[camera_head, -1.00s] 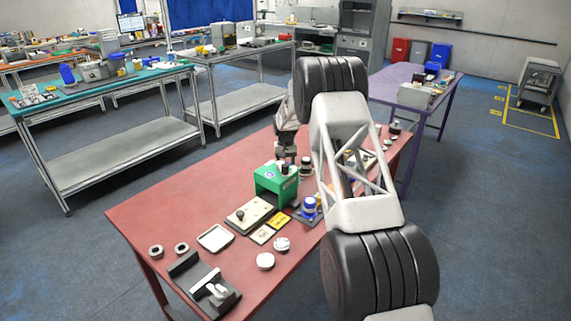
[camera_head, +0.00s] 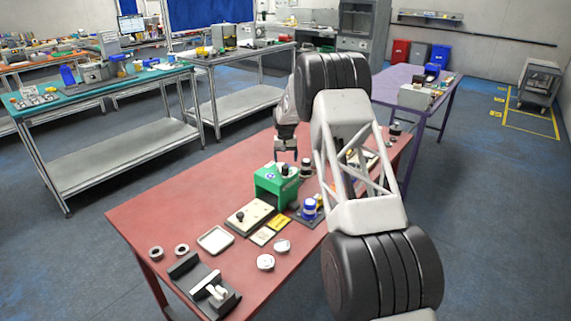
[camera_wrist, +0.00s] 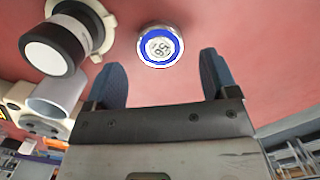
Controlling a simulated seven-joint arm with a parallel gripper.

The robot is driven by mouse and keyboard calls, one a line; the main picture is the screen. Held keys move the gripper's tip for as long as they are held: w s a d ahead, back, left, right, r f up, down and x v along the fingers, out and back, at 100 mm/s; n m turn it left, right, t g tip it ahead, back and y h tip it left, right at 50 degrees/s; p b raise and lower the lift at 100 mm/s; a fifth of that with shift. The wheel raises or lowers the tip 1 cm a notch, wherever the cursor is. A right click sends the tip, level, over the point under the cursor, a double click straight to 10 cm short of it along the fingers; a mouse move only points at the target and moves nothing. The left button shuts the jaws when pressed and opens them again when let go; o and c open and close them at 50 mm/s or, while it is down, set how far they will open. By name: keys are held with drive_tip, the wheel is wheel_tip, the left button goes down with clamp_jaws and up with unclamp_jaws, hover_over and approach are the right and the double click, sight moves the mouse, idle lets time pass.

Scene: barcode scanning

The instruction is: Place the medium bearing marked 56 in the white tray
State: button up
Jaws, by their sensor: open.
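The bearing (camera_wrist: 160,46) in the wrist view is a round metal piece with a blue ring and a marking that reads like an upside-down 56. It lies on the red table, beyond my fingertips and roughly centred between them. My gripper (camera_wrist: 162,68) is open, with nothing between its fingers. In the head view my gripper (camera_head: 286,152) is above the table behind the green box; I cannot make out the bearing there. The white tray (camera_head: 215,239) lies empty on the near left part of the table.
A black-and-white cylinder (camera_wrist: 57,46) stands left of the bearing. The green box (camera_head: 275,186), a cream plate (camera_head: 250,214), a blue-topped device (camera_head: 309,208) and two white discs (camera_head: 265,262) crowd the middle. Two metal rings (camera_head: 156,253) lie left of the tray.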

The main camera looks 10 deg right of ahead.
wheel_tip(320, 180, up, 9)
drive_tip(key=shift+w+f, duration=0.2)
drive_tip(key=shift+w, duration=0.2)
idle(0.6)
drive_tip(key=s+d+r+t, duration=0.1)
drive_tip(key=s+r, duration=0.7)
drive_tip(key=s, duration=0.4)
drive_tip(key=s+d+r, duration=0.2)
drive_tip(key=s+r, duration=0.6)
drive_tip(key=s, duration=0.4)
drive_tip(key=s+d+r+t, duration=0.1)
drive_tip(key=s+r, duration=0.8)
drive_tip(key=s, duration=0.2)
drive_tip(key=s+d+t, duration=0.1)
drive_tip(key=s+d, duration=0.1)
drive_tip(key=s, duration=2.1)
drive_tip(key=s+f, duration=0.3)
drive_tip(key=s, duration=0.6)
drive_tip(key=s+f, duration=0.3)
drive_tip(key=s, duration=0.7)
drive_tip(key=shift+s+t, duration=0.15)
drive_tip(key=shift+t, duration=0.25)
drive_tip(key=shift+o, duration=0.4)
